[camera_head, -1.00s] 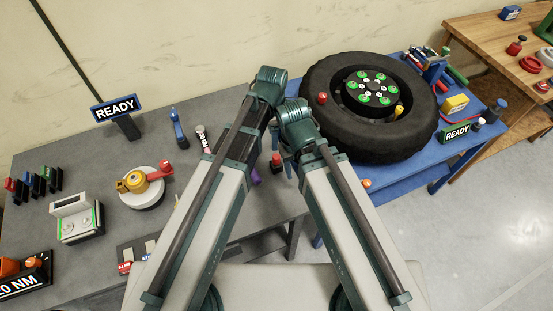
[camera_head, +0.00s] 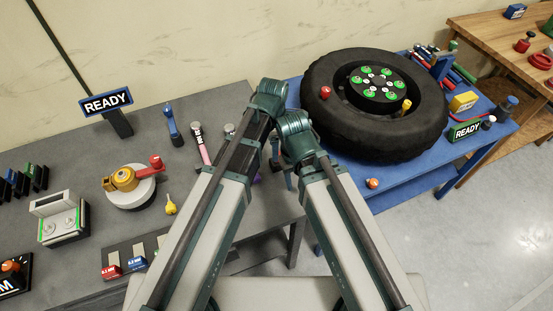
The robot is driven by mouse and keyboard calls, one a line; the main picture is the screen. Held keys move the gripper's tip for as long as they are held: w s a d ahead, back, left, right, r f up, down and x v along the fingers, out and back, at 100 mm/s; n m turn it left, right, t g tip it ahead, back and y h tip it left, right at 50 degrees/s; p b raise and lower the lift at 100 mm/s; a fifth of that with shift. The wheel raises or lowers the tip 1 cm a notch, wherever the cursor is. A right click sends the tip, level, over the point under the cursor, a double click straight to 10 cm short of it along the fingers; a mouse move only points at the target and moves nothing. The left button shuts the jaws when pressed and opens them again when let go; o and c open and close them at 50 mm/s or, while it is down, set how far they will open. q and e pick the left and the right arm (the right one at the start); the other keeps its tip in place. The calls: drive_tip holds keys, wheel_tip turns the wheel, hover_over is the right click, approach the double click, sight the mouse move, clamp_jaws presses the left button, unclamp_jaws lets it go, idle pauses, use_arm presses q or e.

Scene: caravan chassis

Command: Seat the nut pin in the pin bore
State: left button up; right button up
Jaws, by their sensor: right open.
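The wheel (camera_head: 325,125) lies flat on the blue table, with several green-ringed nuts (camera_head: 368,71) on its hub. A small orange-red piece (camera_head: 373,183) is at the blue table's front edge. I cannot tell which piece is the nut pin, and I cannot make out the pin bore. My right gripper (camera_head: 282,170) is partly visible below its wrist, open, in the gap between the tables. My left gripper is hidden behind its arm.
The grey bench (camera_head: 75,155) holds a round fixture (camera_head: 142,192), a yellow piece (camera_head: 171,205), a blue-handled tool (camera_head: 172,125), a pink-handled tool (camera_head: 201,143) and a READY sign (camera_head: 107,103).

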use_arm(q)
drive_tip(key=shift+w+d+f+b, duration=0.15)
drive_tip(key=shift+f+b, duration=1.15)
drive_tip(key=shift+f, duration=0.05)
drive_tip(key=shift+w+d+f+b, duration=0.15)
drive_tip(key=shift+f+b, duration=1.1)
drive_tip(key=shift+f, duration=0.05)
use_arm(e)
drive_tip(key=shift+f, duration=2.65)
use_arm(q)
drive_tip(key=shift+r, duration=0.1)
use_arm(e)
drive_tip(key=shift+r, duration=0.1)
use_arm(q)
clamp_jaws()
